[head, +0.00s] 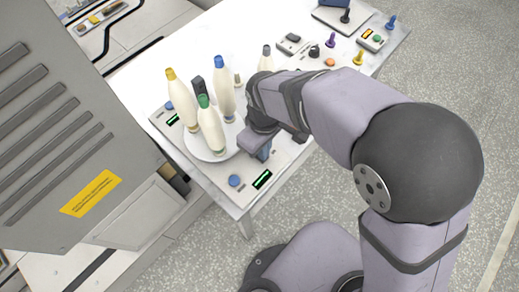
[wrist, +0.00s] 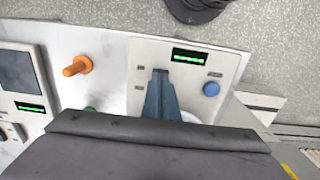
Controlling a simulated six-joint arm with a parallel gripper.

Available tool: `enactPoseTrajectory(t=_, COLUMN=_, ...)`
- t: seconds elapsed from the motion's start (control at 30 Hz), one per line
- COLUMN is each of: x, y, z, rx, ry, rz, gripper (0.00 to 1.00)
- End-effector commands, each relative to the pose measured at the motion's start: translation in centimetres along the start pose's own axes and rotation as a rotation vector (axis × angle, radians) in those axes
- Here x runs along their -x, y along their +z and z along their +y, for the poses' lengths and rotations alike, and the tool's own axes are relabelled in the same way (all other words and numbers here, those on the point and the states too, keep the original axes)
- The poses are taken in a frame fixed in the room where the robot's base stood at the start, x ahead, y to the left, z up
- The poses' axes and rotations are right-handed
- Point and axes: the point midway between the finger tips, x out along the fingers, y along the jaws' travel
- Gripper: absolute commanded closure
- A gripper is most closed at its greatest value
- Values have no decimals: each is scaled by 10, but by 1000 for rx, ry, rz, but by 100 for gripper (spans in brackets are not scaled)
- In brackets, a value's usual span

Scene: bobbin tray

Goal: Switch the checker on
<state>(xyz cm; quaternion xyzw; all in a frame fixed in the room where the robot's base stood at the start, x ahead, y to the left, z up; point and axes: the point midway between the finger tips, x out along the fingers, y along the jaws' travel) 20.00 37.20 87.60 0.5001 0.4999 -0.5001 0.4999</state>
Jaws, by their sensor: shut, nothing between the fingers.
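A pale panel with a lit green display (head: 262,180) and a round blue button (head: 235,181) is at the near end of the white table. In the wrist view the same kind of panel (wrist: 228,72) shows its green display (wrist: 190,56) and blue button (wrist: 210,89). Nothing readable marks which device is the checker. My gripper (head: 263,154) is shut and empty, pointing down over this panel beside the round white tray. In the wrist view my gripper (wrist: 160,73) is left of the blue button and apart from it; fingertip contact cannot be told.
The round white tray (head: 198,152) holds several tall cream bobbins, close to my gripper. Another blue button (head: 169,105) and green display (head: 173,120) are beyond it. Coloured pegs and small boxes stand at the table's far end. An orange peg (wrist: 77,66) shows in the wrist view.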

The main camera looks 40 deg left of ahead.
Motion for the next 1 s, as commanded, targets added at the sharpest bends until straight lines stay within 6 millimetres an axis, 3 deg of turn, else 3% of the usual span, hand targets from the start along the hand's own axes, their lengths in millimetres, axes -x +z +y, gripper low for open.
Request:
enactPoseTrajectory(t=0.57, x=-4, y=0, z=0, rx=0, ry=0, rz=0, gripper=100)
enactPoseTrajectory(t=1.0, x=24, y=0, z=0, rx=0, ry=0, rz=0, gripper=100)
